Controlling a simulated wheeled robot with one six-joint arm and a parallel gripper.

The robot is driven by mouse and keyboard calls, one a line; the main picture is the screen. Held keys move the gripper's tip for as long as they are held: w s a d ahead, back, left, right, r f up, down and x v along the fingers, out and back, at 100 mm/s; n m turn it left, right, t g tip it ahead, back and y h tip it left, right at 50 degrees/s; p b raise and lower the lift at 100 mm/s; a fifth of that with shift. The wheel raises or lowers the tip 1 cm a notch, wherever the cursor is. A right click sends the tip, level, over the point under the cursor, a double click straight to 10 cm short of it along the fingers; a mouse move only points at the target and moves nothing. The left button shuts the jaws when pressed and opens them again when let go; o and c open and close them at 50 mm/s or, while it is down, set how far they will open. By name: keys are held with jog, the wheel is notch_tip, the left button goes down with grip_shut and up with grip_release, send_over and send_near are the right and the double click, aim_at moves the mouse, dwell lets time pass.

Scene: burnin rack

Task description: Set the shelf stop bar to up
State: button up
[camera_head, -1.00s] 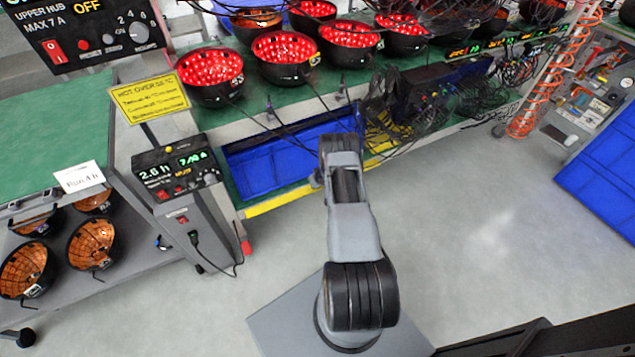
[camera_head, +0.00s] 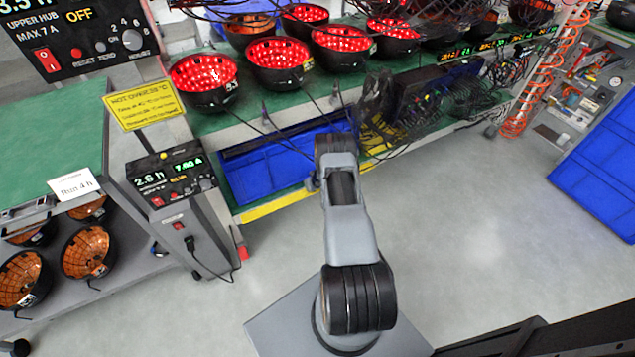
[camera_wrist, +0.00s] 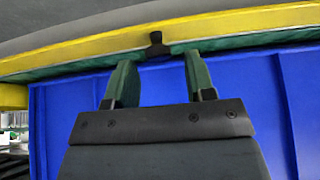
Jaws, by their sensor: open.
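The shelf stop bar (camera_head: 275,205) is a yellow bar along the front edge of the rack's lower shelf; my arm hides part of it. In the wrist view the yellow bar (camera_wrist: 80,48) crosses the top of the picture, with a small black knob (camera_wrist: 156,45) at its middle. My gripper (camera_wrist: 157,65) is open, its two green fingers apart and pointing at the bar. The knob lies just beyond the fingertips, between them in the picture, with nothing between the fingers. I cannot tell the exact gap. In the head view my arm hides the gripper.
Blue bins (camera_head: 262,178) sit behind the bar. Red-lit bowls (camera_head: 203,82) stand on the shelf above, with loose cables (camera_head: 385,110) hanging beside them. A grey post with a control box (camera_head: 172,175) stands to the left. The floor (camera_head: 470,230) to the right is clear.

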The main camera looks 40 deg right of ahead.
jog(key=p+v, duration=0.2)
jog(key=v, duration=1)
jog(key=shift+s+r, duration=0.2)
jog(key=shift+r, duration=0.1)
